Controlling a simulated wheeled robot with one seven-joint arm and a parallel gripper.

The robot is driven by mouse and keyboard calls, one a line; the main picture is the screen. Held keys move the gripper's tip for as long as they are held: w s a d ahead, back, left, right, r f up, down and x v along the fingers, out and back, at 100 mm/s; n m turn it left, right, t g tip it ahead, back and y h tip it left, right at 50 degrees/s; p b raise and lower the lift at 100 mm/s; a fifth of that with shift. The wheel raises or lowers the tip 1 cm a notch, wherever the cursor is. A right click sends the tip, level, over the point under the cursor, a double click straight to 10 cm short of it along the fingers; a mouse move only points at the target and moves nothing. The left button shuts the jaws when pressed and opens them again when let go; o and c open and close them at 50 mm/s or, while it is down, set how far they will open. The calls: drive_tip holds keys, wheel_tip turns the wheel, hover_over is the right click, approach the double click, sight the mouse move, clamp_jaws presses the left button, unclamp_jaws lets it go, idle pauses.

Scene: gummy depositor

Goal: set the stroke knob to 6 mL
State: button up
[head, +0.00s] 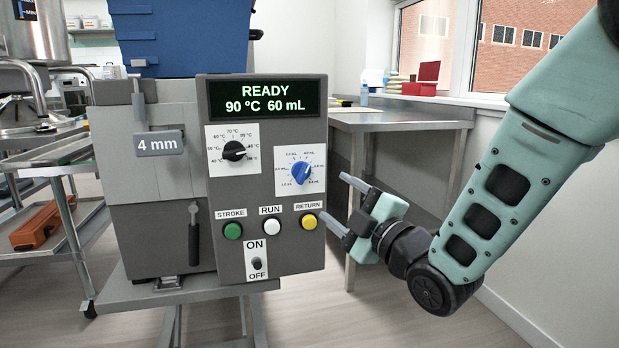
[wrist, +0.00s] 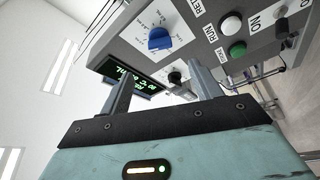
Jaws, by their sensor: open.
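The stroke knob is the blue knob (head: 301,173) on a white mL dial plate, on the right side of the grey control panel (head: 222,262). It also shows in the wrist view (wrist: 160,38), upper middle. Its pointer direction is too small to read surely. The display (head: 266,99) reads "READY", "90 °C" and what looks like "60 mL"; I cannot make out a decimal point. My gripper (head: 335,197) is open and empty, right of the panel and slightly below the knob. In the wrist view its fingers (wrist: 160,76) are apart, with the knob beyond them.
A black temperature knob (head: 234,151) is left of the blue one. Below are the green (head: 232,231), white (head: 271,226) and yellow (head: 309,221) buttons and an ON/OFF switch (head: 257,264). A metal table (head: 402,118) stands behind my gripper.

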sight(305, 175)
drive_tip(key=x, duration=1.1)
drive_tip(key=shift+b, duration=0.4)
drive_tip(key=shift+s, duration=0.1)
drive_tip(key=c, duration=1)
